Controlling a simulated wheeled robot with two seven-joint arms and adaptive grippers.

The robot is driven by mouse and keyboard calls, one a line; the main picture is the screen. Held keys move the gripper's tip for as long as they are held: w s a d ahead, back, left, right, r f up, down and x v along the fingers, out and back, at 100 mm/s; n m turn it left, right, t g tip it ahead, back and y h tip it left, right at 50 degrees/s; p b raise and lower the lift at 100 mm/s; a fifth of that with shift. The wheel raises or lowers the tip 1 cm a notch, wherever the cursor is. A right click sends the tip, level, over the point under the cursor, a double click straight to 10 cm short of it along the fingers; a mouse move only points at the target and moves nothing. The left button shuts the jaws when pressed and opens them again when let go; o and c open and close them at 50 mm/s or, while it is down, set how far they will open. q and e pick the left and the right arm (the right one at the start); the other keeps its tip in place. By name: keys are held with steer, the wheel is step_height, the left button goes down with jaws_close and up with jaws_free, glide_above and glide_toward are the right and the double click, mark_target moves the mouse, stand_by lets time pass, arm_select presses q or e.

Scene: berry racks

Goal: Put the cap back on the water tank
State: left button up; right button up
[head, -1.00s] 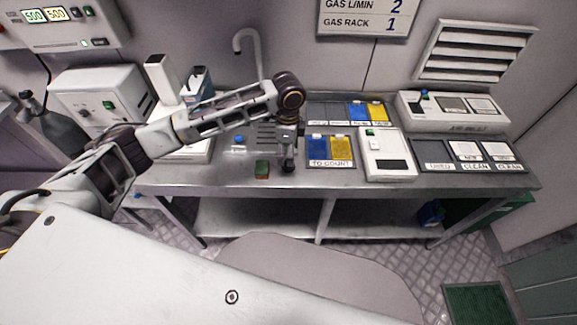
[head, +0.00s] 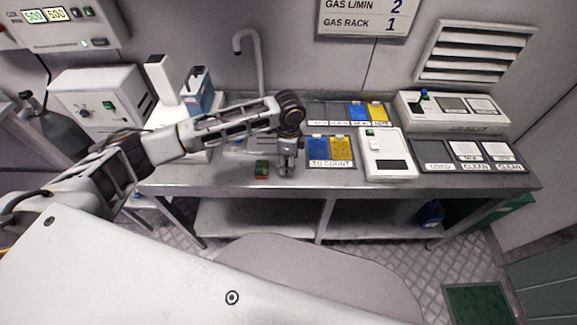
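My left arm reaches in from the left over the steel bench (head: 228,178). My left gripper (head: 286,168) points down at the bench's front edge, just right of a small green and brown block (head: 262,168). Its fingers are too small to tell whether they are open or shut, or hold anything. A small container with a blue and white face (head: 199,90) stands behind my forearm and may be the water tank; I cannot be sure. I cannot make out a cap; my forearm covers part of the bench. My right gripper is out of view.
Blue and yellow packs lie in a tray labelled TO COUNT (head: 331,163). A white device (head: 388,160) and a tray labelled CLEAN (head: 438,168) are to the right. A curved tap (head: 257,60) rises behind my wrist. A white box (head: 100,95) stands left.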

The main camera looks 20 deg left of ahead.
arm_select(q)
steer(key=shift+f, duration=0.35)
steer(key=shift+c, duration=0.2)
steer(key=c, duration=0.9)
steer(key=shift+r, duration=0.15)
steer(key=shift+r, duration=4.9)
steer(key=shift+s+f, duration=0.1)
